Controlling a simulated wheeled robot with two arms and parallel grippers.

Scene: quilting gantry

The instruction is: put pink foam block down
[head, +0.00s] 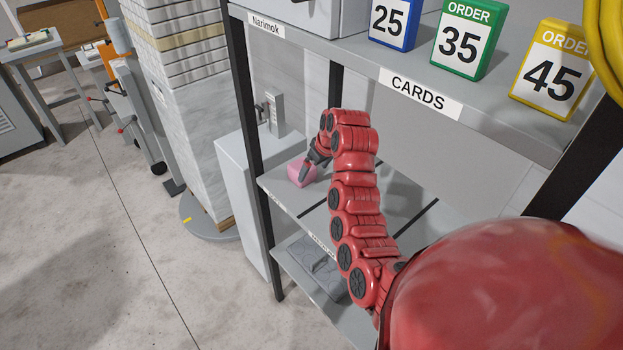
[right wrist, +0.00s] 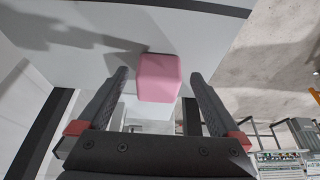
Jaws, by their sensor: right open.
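The pink foam block (head: 300,173) sits on the left part of the middle shelf (head: 278,186), near its front edge. My right gripper (head: 309,170) is beside the block, and its dark fingers hide part of it. In the right wrist view the pink foam block (right wrist: 159,77) lies just beyond and between the two fingertips of my right gripper (right wrist: 158,78). The fingers are spread wide, with a gap visible on each side of the block. My left gripper is not in view.
The upper shelf carries a CARDS label (head: 421,92) and blue, green (head: 465,40) and yellow order cards. A dark shelf post (head: 255,130) stands left of the block. A lower shelf holds a grey tray (head: 318,262).

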